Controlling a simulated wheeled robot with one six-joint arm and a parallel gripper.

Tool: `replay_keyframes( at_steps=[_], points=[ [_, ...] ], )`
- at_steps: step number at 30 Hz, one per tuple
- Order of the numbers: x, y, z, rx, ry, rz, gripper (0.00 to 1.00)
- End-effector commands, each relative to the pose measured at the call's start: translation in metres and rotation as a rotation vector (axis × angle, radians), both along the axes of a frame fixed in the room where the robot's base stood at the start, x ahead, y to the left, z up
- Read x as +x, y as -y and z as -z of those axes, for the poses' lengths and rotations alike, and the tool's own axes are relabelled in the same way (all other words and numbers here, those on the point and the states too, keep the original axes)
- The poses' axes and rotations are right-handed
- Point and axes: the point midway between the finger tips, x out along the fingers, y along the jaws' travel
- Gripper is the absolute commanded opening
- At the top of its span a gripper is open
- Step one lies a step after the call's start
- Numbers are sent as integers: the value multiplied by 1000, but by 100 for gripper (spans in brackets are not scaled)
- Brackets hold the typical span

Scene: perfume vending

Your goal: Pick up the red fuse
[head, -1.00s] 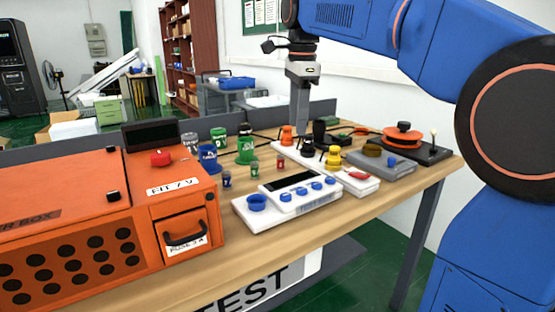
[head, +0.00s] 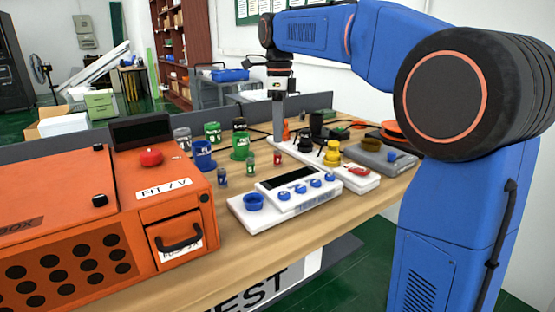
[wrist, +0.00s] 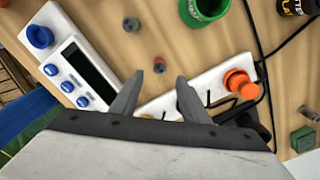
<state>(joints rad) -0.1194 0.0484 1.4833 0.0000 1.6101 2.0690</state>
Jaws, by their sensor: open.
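The red fuse (head: 277,157) is a small red cylinder standing on the wooden table behind the white meter. In the wrist view a small upright cylinder with a reddish mark (wrist: 159,65), which looks like the fuse, stands just beyond my fingertips. My gripper (wrist: 158,88) is open and empty, its two grey fingers apart and pointing toward that cylinder. In the head view my gripper (head: 279,135) hangs over the table just behind the fuse; its fingertips are hard to make out there.
The white meter (head: 235,211) with blue knobs lies in front. A green cup (head: 240,148) and blue cup (head: 203,154) are to the left. A white strip (wrist: 207,88) with an orange knob lies close beside my fingers.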

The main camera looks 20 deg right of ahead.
Motion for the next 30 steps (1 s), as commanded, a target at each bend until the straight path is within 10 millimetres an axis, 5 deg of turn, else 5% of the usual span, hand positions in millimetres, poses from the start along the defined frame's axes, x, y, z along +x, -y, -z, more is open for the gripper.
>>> replay_keyframes(
  at_steps=[21,30],
  points=[
    [-1,-1,76,-1,-1,0,42],
    [0,-1,84,0,1,-1,42]
  ],
)
